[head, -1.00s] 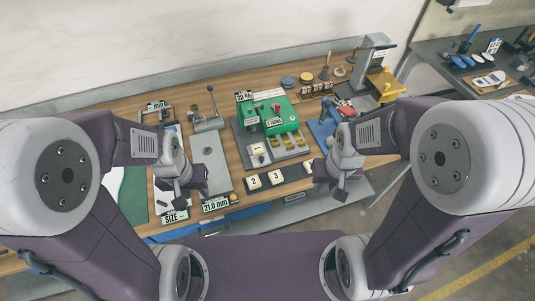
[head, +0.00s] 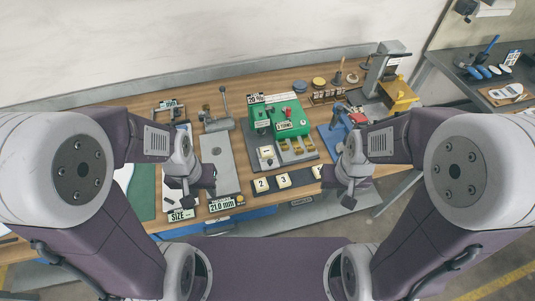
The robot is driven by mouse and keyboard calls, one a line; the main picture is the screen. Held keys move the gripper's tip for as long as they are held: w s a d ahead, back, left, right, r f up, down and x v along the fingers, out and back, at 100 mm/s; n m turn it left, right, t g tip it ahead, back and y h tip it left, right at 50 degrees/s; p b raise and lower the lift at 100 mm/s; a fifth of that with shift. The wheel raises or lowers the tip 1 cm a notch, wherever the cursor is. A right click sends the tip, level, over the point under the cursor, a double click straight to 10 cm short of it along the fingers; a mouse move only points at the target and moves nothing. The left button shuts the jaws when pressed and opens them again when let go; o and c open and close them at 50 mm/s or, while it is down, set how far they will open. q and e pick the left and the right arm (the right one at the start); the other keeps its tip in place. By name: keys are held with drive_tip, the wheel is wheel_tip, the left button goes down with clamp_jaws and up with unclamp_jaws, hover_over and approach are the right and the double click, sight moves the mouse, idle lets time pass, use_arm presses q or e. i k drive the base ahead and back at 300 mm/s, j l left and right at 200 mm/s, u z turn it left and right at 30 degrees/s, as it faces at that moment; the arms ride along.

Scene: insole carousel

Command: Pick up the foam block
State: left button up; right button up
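Several small cream blocks are in the head view: blocks marked 2 (head: 261,184) and 3 (head: 283,180) lie on a dark strip at the bench's front, with another (head: 317,172) at its right end. One more cream block (head: 266,153) sits on the grey plate before the green machine (head: 279,119). I cannot tell which is the foam block. My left gripper (head: 188,201) hangs over the front left of the bench, left of the strip. My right gripper (head: 348,201) hangs at the front edge, right of the strip. Neither visibly holds anything; their finger openings are unclear.
A grey lever press (head: 217,121) stands left of the green machine. A blue vise-like tool (head: 334,131) and a grey stand with a yellow part (head: 397,93) are to the right. A green mat (head: 143,191) lies at far left. A dark side bench (head: 470,82) is at upper right.

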sight(266, 152)
drive_tip(key=u, duration=2.8)
drive_tip(key=z, duration=2.8)
drive_tip(key=k+j+u, duration=0.25)
drive_tip(key=k+u, duration=0.2)
